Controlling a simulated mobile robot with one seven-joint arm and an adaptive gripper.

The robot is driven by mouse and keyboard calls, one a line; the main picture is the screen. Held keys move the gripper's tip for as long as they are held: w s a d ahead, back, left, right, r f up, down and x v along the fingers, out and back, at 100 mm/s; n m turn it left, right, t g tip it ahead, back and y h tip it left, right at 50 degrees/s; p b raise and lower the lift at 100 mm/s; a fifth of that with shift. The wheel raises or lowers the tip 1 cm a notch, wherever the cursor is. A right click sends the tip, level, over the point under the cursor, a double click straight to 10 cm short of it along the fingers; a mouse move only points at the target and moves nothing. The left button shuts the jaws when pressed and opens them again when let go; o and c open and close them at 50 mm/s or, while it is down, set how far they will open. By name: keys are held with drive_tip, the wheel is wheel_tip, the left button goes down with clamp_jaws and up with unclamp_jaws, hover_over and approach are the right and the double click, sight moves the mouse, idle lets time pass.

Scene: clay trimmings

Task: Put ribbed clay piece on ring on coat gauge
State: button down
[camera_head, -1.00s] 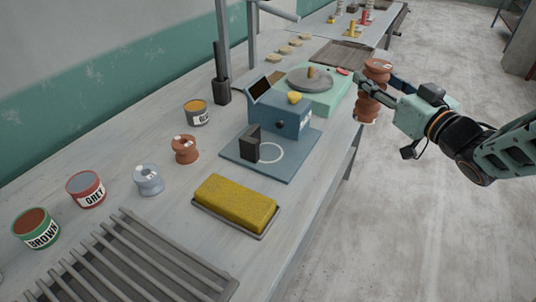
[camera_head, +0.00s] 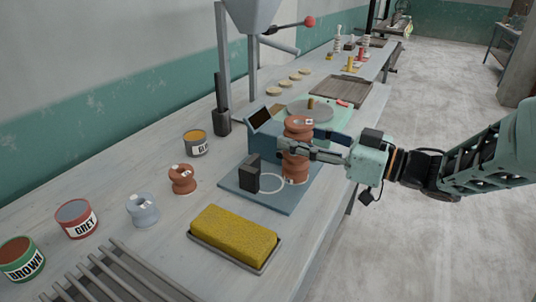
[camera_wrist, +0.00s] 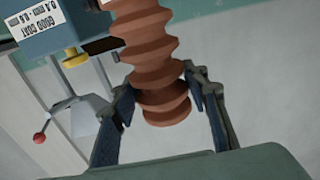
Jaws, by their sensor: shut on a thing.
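The ribbed clay piece (camera_head: 297,168) is a tall reddish-brown stack of ridges with a pale label on top. My gripper (camera_head: 296,146) is shut on it and holds it upright over the right part of the coat gauge's blue base plate. The wrist view shows the same clay piece (camera_wrist: 158,60) between the fingers (camera_wrist: 160,100). The coat gauge (camera_head: 261,137) is a blue box with a dark screen, partly hidden behind the piece. The white ring (camera_head: 271,191) on the base plate is left of the piece and partly hidden by the black block.
A black block (camera_head: 249,174) stands beside the ring. A yellow sponge (camera_head: 236,233) lies in a tray in front. A short brown spool (camera_head: 182,179), a grey spool (camera_head: 143,210) and labelled cans (camera_head: 76,218) stand to the left. A turntable (camera_head: 310,110) is behind the gauge.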

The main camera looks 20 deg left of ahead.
drive_tip(key=a+f+b, duration=0.1)
drive_tip(key=a+f, duration=0.3)
drive_tip(key=a, duration=0.3)
drive_tip(key=shift+w+f+b, duration=0.15)
drive_tip(key=shift+w+b, duration=0.15)
drive_tip(key=shift+w, duration=0.05)
drive_tip(key=c, duration=1.1)
unclamp_jaws()
drive_tip(key=shift+c, duration=0.2)
drive_tip(key=s+d+p, duration=0.1)
drive_tip(key=d, duration=1.1)
drive_tip(key=shift+p, duration=0.4)
drive_tip(key=shift+a, duration=0.1)
